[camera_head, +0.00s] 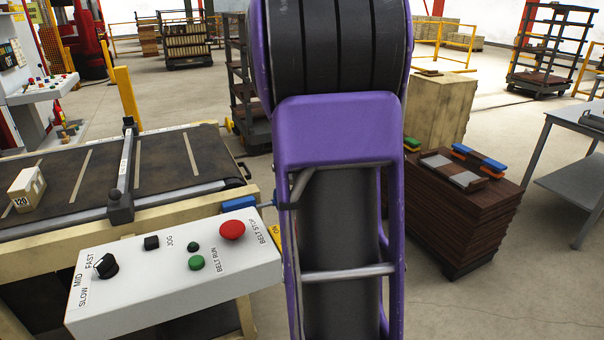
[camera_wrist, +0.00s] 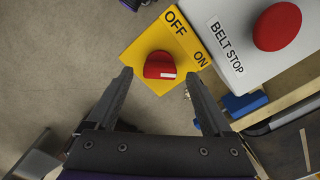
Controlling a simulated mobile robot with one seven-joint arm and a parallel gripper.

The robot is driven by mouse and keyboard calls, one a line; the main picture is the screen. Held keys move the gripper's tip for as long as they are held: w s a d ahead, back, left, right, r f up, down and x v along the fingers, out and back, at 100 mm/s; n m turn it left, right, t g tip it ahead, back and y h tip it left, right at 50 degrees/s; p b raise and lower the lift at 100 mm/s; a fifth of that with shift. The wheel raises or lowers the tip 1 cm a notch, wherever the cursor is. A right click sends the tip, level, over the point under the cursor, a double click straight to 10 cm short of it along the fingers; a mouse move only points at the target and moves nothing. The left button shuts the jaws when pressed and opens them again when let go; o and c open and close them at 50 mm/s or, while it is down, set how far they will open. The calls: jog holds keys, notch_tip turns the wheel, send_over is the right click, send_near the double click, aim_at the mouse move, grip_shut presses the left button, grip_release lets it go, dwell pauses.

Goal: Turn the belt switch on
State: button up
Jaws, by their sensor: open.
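The belt switch is a red knob (camera_wrist: 159,65) on a yellow plate (camera_wrist: 133,50) marked OFF and ON, in the wrist view. A short white mark shows on the knob's lower right side; I cannot tell for sure which label it belongs to. My gripper (camera_wrist: 158,76) is open, with its fingertips on either side of the knob in the picture. I cannot tell how far above the knob the fingers are. In the head view only a sliver of the yellow plate (camera_head: 275,236) shows at the panel's right end; my arm hides the knob and gripper.
The white control panel (camera_head: 170,290) carries a red belt stop button (camera_head: 232,230), which also shows in the wrist view (camera_wrist: 277,27), a green belt run button (camera_head: 196,263) and a speed dial (camera_head: 106,266). The conveyor (camera_head: 160,165) lies behind. A brown stack (camera_head: 468,222) stands right of my arm.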

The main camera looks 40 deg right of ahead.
notch_tip(320, 180, up, 16)
jog(key=p, duration=0.1)
jog(key=shift+f, duration=0.15)
dwell(0.5)
